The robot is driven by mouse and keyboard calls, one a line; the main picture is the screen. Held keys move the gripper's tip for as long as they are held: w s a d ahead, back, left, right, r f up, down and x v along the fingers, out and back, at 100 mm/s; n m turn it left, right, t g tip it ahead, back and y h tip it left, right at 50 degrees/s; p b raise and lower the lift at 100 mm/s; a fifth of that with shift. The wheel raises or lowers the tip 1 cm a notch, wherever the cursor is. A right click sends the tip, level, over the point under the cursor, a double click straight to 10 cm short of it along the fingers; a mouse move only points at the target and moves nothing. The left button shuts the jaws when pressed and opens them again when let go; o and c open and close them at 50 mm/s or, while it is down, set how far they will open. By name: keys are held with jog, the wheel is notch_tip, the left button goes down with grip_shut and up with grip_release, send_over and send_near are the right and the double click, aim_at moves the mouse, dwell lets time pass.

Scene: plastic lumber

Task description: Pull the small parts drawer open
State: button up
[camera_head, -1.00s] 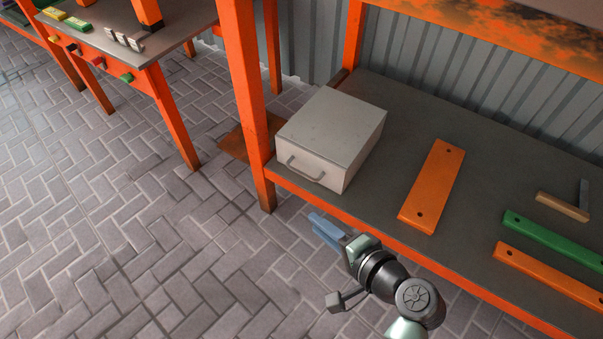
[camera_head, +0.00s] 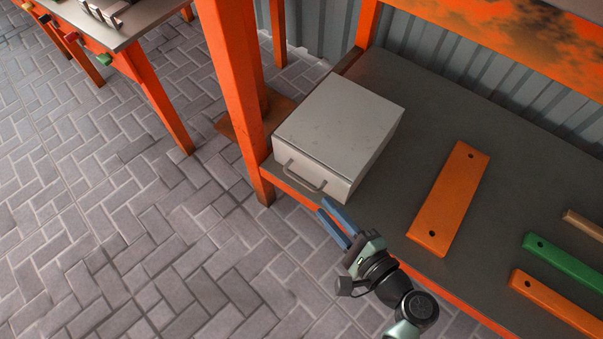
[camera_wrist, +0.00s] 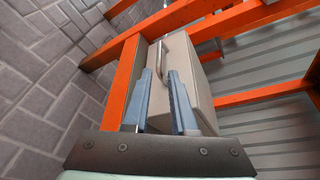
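The small parts drawer unit (camera_head: 340,125) is a pale grey metal box on the left end of the grey workbench shelf. Its front looks shut. A thin bar handle (camera_head: 303,178) runs across the front; it also shows in the wrist view (camera_wrist: 162,58). My gripper (camera_head: 322,206) has two blue fingers, parted and empty, just in front of and below the handle. In the wrist view my fingertips (camera_wrist: 158,75) point at the drawer front. The handle lies in line with the gap between them, seemingly just beyond the tips.
An orange post (camera_head: 236,90) stands close to the left of the box. An orange plank (camera_head: 449,198) lies to its right, with a green plank (camera_head: 570,262) and another orange one (camera_head: 555,302) farther right. The brick floor (camera_head: 140,230) in front of the shelf is clear.

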aim_at(300, 180)
jog(key=b+x, duration=0.4)
jog(key=x, duration=0.5)
jog(key=shift+w+a+f+b, duration=0.1)
jog(key=shift+a+f+b, duration=0.1)
jog(key=shift+b, duration=0.1)
jog(key=shift+w+a, duration=0.25)
jog(key=shift+w, duration=0.2)
grip_shut()
dwell(0.5)
